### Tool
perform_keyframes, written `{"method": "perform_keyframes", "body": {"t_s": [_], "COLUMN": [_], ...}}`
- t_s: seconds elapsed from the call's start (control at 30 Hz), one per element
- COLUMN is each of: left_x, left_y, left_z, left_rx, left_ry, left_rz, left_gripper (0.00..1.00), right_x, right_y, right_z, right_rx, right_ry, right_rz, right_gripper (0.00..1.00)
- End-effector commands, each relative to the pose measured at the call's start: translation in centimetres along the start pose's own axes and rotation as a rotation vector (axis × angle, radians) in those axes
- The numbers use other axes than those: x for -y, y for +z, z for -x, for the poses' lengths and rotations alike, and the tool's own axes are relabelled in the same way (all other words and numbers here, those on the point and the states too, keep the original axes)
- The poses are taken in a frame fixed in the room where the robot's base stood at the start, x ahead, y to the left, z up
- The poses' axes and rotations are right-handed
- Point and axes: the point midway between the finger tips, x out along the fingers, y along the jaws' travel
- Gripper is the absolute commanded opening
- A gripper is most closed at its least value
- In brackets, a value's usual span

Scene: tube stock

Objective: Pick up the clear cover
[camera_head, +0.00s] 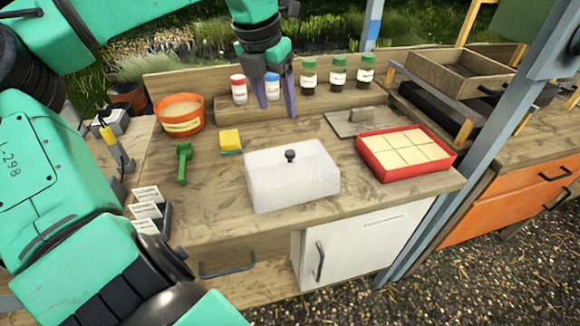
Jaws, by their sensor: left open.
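The clear cover (292,182) is a frosted, whitish box-shaped lid with a small black knob (290,156) on top. It sits on the wooden worktop near its front edge, left of the red tray. My left gripper (276,108) comes down from the top of the picture, with two purple fingers spread apart and nothing between them. It is above the worktop, behind the cover and apart from it. My right gripper is not in view.
A red tray (451,160) of pale squares stands right of the cover. A yellow sponge (230,140), green scoop (183,162) and orange pot (181,115) are to the left. Several bottles stand on the back ledge, including a red-capped one (239,90). A flat board (345,124) lies behind.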

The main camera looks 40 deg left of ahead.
Motion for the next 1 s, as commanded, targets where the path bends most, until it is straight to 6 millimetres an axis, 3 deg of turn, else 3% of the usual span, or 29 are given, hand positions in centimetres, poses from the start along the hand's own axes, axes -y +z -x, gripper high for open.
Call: {"method": "perform_keyframes", "body": {"t_s": [0.03,0.2,0.4,0.8,1.0], "left_x": [0.0,0.1,0.1,0.7,0.7], "left_y": [-0.2,-0.2,-0.2,-0.3,-0.3], "left_z": [-0.8,-3.1,-8.1,-14.4,-15.0], "left_rx": [0.0,-0.006,-0.006,-0.005,0.001], "left_ry": [0.0,-0.003,-0.003,-0.002,-0.003], "left_rz": [0.0,0.0,0.0,0.001,0.0], "left_gripper": [0.68,0.68,0.68,0.68,0.68], "right_x": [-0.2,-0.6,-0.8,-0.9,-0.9], "right_y": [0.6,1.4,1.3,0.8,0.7], "right_z": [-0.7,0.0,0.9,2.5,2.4], "right_rx": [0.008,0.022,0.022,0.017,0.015], "right_ry": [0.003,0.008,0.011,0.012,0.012], "right_rz": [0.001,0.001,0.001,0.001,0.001], "right_gripper": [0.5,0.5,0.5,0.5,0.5]}}
